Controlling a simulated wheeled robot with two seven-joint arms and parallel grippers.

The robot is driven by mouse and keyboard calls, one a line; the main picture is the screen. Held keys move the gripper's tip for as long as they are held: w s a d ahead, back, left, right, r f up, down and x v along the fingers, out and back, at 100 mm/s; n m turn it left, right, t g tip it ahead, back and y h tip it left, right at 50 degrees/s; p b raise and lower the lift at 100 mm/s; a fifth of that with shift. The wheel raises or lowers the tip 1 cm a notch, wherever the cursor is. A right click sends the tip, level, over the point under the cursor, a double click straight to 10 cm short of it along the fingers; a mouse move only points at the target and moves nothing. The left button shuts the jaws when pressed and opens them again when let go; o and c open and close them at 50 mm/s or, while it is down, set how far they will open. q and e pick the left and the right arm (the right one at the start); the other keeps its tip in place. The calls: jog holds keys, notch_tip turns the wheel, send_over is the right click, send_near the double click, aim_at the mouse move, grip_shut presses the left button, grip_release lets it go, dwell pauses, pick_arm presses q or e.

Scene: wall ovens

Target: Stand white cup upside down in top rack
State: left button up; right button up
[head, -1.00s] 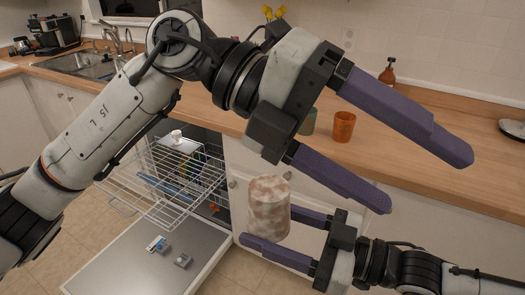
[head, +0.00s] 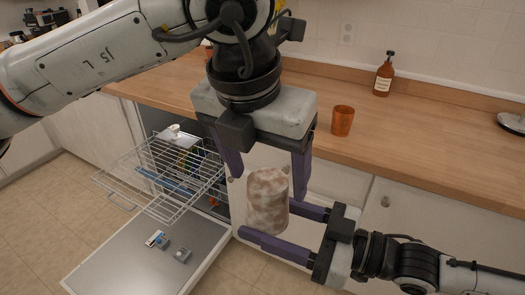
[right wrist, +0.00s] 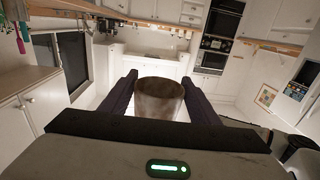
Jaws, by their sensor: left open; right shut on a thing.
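A mottled whitish-brown cup (head: 268,203), which also shows in the right wrist view (right wrist: 158,99), is between the fingers of my right gripper (head: 268,221). That gripper is shut on it and holds it in the air in front of the counter, roughly vertical. I cannot tell for sure which end is its mouth. My left gripper (head: 267,190) is open and points down, its fingers on either side of the cup's upper part, holding nothing. The wire top rack (head: 150,178) of the dishwasher is pulled out to the left of the cup.
The dishwasher door (head: 140,255) is folded down below the rack, with small blue-grey items on it. A small white object (head: 175,128) is at the rack's back. An orange cup (head: 343,121) and a brown pump bottle (head: 383,76) stand on the wooden counter (head: 430,145).

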pick_arm(q)
jog(key=shift+x, duration=3.15)
jog(key=c, duration=1)
jog(key=shift+c, duration=0.7)
pick_arm(e)
jog(key=o, duration=1.1)
jog(key=shift+o, duration=0.2)
jog(key=shift+d, duration=0.1)
